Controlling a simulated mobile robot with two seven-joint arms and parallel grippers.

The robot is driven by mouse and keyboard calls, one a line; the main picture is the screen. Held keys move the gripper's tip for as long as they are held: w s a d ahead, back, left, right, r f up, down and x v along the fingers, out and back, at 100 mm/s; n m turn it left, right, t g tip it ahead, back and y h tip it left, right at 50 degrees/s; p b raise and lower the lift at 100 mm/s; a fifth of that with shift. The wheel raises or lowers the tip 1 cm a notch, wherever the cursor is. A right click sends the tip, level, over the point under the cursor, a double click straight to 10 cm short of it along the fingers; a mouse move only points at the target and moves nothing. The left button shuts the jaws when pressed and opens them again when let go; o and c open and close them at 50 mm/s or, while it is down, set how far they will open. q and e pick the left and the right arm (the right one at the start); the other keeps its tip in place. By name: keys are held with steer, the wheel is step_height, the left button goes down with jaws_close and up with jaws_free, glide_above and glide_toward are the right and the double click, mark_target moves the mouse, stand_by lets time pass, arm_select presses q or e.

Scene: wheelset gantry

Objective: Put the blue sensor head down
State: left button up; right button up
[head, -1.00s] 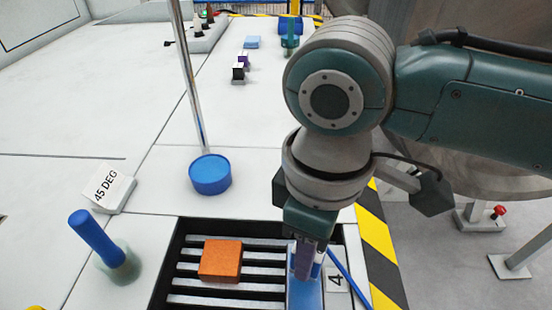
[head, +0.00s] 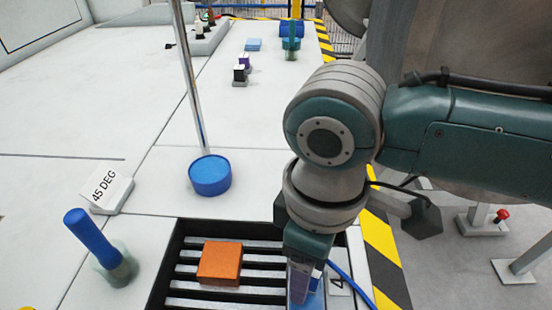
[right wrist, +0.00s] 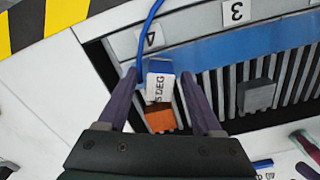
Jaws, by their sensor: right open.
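My right gripper (right wrist: 157,90) is open, its two purple fingers one on each side of the blue sensor head (right wrist: 160,66). A narrow gap shows beside each finger. The head has a white label reading "DEG" and a blue cable running up from it. In the head view my right gripper (head: 304,283) points down at the right side of the slatted tray (head: 173,252), by label 4. There the fingers mostly hide the blue head. An orange block (head: 220,263) lies on the slats to the left. Whether the head touches the tray is unclear. My left gripper is out of view.
A metal post (head: 188,80) rises behind the puck. A grey block (right wrist: 257,95) sits on slats near label 3.

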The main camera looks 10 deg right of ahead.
step_height(320, 180, up, 12)
steer(key=p, duration=0.4)
steer(key=s+a+f+m+t+y, duration=0.2)
steer(key=s+a+m+y, duration=0.15)
steer(key=s, duration=0.25)
steer(key=s+d+m+t+h, duration=0.1)
steer(key=s+d+m+h, duration=0.2)
steer(key=d, duration=1)
steer(key=s+m, duration=0.2)
steer(key=s, duration=0.1)
steer(key=shift+t, duration=0.3)
steer(key=shift+s+f, duration=0.1)
step_height(320, 180, up, 51)
steer(key=p, duration=5.1)
